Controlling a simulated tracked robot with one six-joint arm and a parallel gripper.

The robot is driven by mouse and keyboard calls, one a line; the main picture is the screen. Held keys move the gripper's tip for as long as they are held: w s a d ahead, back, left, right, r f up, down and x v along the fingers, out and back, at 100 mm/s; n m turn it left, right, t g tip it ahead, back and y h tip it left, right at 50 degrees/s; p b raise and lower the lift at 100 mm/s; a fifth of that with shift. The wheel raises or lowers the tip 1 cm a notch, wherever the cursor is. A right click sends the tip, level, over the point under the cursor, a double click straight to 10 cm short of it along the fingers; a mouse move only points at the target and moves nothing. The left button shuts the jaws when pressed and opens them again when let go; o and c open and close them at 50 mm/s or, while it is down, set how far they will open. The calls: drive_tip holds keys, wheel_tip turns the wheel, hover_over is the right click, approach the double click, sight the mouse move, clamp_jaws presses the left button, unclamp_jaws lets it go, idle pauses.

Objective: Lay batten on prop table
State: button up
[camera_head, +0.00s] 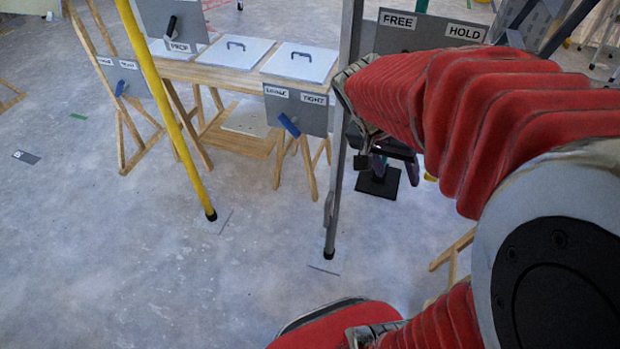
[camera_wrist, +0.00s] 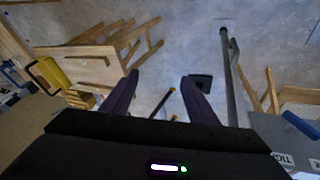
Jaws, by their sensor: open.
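My gripper (camera_head: 385,172) is open, with two dark purple fingers (camera_wrist: 160,85) apart and nothing seen between them but floor and a thin stick farther off. In the head view it hangs just right of a grey upright pole, partly hidden by my red arm sleeve. A wooden table (camera_head: 190,72) stands at the back, with two white panels with handles on it. I cannot tell with certainty which thing is the batten, or whether this table is the prop table.
The grey pole (camera_head: 335,180) and a yellow pole (camera_head: 165,105) stand on the floor. A LOOSE/TIGHT board (camera_head: 296,108) with a blue lever fronts the table. A FREE/HOLD board (camera_head: 425,32) is behind my arm. A black base plate (camera_head: 377,183) lies beyond my gripper. Floor at left is mostly clear.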

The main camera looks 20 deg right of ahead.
drive_tip(key=s+a+r+n+t+y, duration=0.1)
drive_tip(key=a+n, duration=0.4)
drive_tip(key=a, duration=0.5)
drive_tip(key=s+a+r+n+t+y, duration=0.2)
drive_tip(key=a+r+n+t+y, duration=0.2)
drive_tip(key=a, duration=0.5)
drive_tip(key=shift+s+a+r+n+t, duration=0.2)
drive_tip(key=shift+a+r+n+t, duration=0.3)
drive_tip(key=shift+n, duration=0.5)
drive_tip(key=shift+d+r, duration=0.1)
drive_tip(key=shift+d, duration=0.05)
drive_tip(key=shift+c, duration=0.6)
